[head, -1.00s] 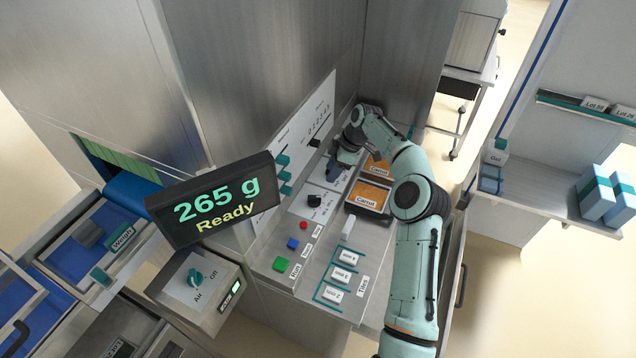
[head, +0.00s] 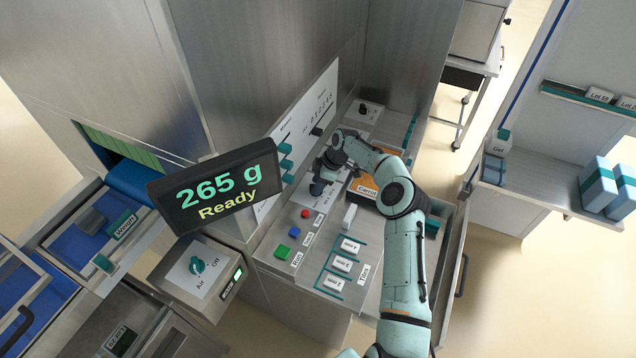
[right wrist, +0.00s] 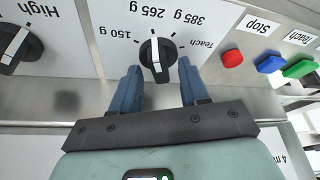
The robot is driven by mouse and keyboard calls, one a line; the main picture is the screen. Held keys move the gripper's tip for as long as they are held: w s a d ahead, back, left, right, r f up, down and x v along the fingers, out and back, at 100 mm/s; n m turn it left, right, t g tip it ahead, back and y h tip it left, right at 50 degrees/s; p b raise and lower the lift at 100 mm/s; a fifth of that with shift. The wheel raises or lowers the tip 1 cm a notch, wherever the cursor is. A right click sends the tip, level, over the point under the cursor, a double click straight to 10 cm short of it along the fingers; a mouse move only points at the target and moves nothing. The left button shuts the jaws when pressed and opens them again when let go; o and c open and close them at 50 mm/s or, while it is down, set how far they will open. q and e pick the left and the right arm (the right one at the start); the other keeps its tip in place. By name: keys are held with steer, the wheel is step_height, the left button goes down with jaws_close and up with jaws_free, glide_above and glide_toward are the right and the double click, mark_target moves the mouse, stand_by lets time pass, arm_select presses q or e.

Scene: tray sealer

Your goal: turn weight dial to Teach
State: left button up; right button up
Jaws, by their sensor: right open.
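The weight dial (right wrist: 156,60) is a black knob with a white pointer line on a white plate. In the right wrist view its labels appear upside down: 150 g, 265 g, 385 g and Teach (right wrist: 194,43). The pointer lies toward 265 g. My right gripper (right wrist: 158,66) is open, its blue fingers on either side of the dial's near part, with small gaps showing. In the head view my right gripper (head: 318,186) is over the dial's place and hides it. The tilted display (head: 218,195) reads 265 g, Ready. My left gripper is not in view.
Red (head: 306,214), blue (head: 293,230) and green (head: 282,251) buttons sit near the dial. Another black dial (right wrist: 14,45), marked High, is at the left in the right wrist view. An upright control panel (head: 300,140) stands behind.

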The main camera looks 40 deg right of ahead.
jaws_close()
